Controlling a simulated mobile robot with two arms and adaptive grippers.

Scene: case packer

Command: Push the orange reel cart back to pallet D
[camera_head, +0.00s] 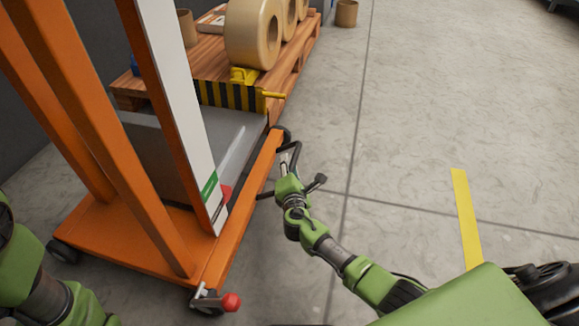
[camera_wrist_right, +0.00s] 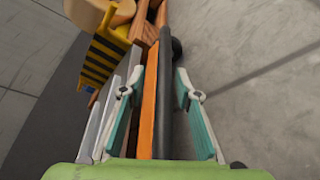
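The orange reel cart (camera_head: 135,235) stands at the left in the head view, with tall orange posts, a low base and casters. Its orange rail also shows in the right wrist view (camera_wrist_right: 149,110). Just beyond it is a wooden pallet (camera_head: 301,60) carrying tan reels; no letter on it is readable. My right gripper (camera_head: 286,156) is beside the cart's right rail, near its far end. In the right wrist view its fingers (camera_wrist_right: 157,90) are apart, with the orange rail and a dark bar appearing between them; contact cannot be told. My left gripper is out of view.
A yellow-black striped block (camera_head: 232,95) with a yellow handle is at the pallet's near end. A red-knobbed lever (camera_head: 231,302) sticks out at the cart's near corner. Open concrete floor with a yellow strip (camera_head: 466,220) lies to the right.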

